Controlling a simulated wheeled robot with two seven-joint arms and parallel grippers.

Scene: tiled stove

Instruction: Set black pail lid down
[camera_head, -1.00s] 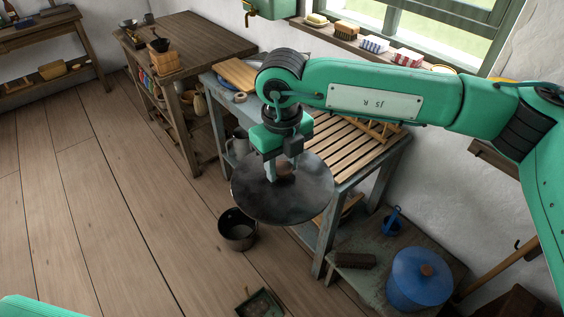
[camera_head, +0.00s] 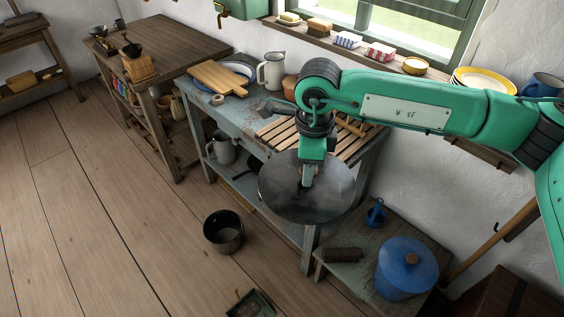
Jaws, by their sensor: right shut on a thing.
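The black pail lid (camera_head: 330,200) is a dark round disc held in the air by my right gripper (camera_head: 307,181), which is shut on the knob at its middle. The lid hangs in front of the slatted bench and hides part of the bench's front edge and legs. A black pail (camera_head: 223,231) stands open on the floor, lower left of the lid and apart from it. My left gripper is not in view.
The blue-grey bench (camera_head: 228,111) carries a wooden slatted rack (camera_head: 284,139), a cutting board (camera_head: 219,77) and a white jug (camera_head: 271,71). A low table (camera_head: 349,277) holds a blue lidded pot (camera_head: 405,268) and a brown brush (camera_head: 342,254). Floor on the left is clear.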

